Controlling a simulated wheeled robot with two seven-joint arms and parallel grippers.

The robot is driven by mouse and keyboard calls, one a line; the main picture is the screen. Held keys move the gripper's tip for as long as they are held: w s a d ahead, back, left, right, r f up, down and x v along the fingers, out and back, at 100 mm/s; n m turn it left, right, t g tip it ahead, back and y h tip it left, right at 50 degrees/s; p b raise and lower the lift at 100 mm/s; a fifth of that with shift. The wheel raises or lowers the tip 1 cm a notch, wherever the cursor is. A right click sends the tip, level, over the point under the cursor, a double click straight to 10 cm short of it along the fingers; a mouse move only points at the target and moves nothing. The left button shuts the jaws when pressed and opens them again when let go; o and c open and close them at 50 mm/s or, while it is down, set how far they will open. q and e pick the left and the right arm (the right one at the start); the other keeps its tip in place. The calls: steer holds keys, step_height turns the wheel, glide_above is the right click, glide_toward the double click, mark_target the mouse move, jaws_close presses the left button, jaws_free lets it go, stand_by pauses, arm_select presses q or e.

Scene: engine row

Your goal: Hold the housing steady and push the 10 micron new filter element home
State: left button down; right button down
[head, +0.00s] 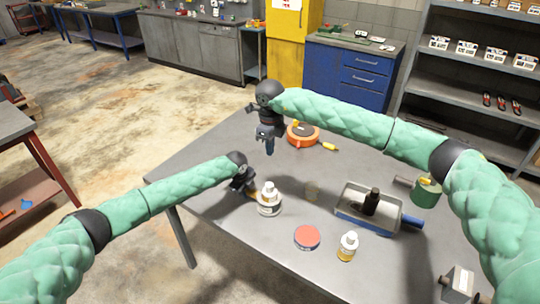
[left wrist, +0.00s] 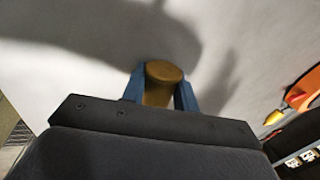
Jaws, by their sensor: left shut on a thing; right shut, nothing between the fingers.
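A squat pale round body (head: 268,208), which looks like the housing, stands on the grey table near its left edge. A narrower white piece (head: 269,189) rises from its top, perhaps the filter element; I cannot read a label or tell how deep it sits. My left gripper (head: 249,191) is low beside the body, on its left. In the left wrist view its blue fingers are shut on a brown-gold cylindrical piece (left wrist: 162,84); whether this joins the housing is unclear. My right gripper (head: 269,149) is shut and empty, above the table and behind the housing.
An orange round thing (head: 303,134) lies behind. A green can (head: 427,192) is farther right.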

steer(key=shift+r, duration=0.2)
steer(key=shift+f, duration=0.1)
steer(key=m, duration=0.6)
glide_above(269, 185)
steer(key=f, duration=0.8)
steer(key=shift+s+a, duration=0.1)
steer(key=shift+s, duration=0.1)
steer(key=m, duration=0.3)
steer(key=shift+w, duration=0.15)
steer(key=shift+f, duration=0.2)
steer(key=shift+f, duration=2.85)
steer(key=shift+f, duration=0.5)
